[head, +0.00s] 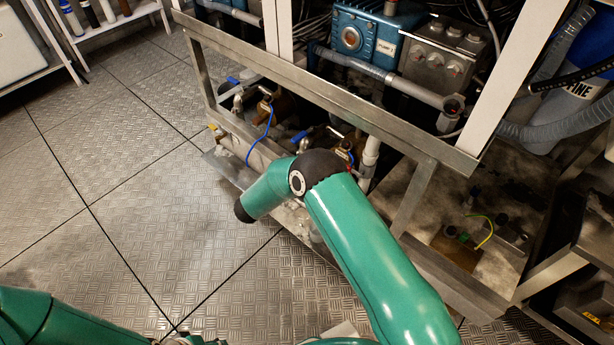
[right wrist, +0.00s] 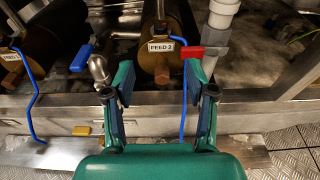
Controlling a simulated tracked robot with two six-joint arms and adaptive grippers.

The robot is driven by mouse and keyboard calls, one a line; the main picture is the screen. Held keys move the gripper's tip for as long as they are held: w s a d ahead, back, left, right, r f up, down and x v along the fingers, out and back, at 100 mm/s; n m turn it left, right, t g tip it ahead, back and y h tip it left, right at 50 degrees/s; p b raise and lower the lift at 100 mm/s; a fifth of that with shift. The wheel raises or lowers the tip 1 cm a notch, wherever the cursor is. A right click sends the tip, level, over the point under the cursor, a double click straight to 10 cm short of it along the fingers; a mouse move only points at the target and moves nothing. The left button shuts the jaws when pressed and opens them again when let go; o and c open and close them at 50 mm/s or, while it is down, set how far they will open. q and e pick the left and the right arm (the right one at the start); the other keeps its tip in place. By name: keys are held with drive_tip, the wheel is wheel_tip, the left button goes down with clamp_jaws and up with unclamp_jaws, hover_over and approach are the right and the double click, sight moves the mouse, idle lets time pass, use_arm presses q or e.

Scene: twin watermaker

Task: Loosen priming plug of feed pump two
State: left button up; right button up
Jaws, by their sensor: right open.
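In the right wrist view, the pump labelled FEED 2 (right wrist: 147,62) is a dark brown cylinder with its end facing me. A small brown block-like plug (right wrist: 163,76) sits low on that end, under the white label (right wrist: 161,46). My right gripper (right wrist: 158,74) is open, with one finger on each side of the pump end. The plug shows between the fingers, and no contact is visible. In the head view my right arm reaches down to the skid and hides its own gripper and most of this pump. My left gripper is not in view.
A red handle (right wrist: 191,52) is partly behind the right finger. A blue handle (right wrist: 81,58) on a metal elbow stands left of the left finger. A second labelled pump (right wrist: 12,72) with a blue tube (right wrist: 33,98) is further left. A frame rail (head: 330,95) runs above the pumps.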

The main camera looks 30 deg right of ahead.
sight(345, 145)
drive_tip(key=b+x, duration=0.3)
drive_tip(key=x, duration=1.2)
drive_tip(key=shift+d+f, duration=0.2)
drive_tip(key=shift+s, duration=0.1)
clamp_jaws()
drive_tip(key=c, duration=0.8)
unclamp_jaws()
drive_tip(key=shift+c, duration=0.2)
clamp_jaws()
drive_tip(key=shift+s+d, duration=0.1)
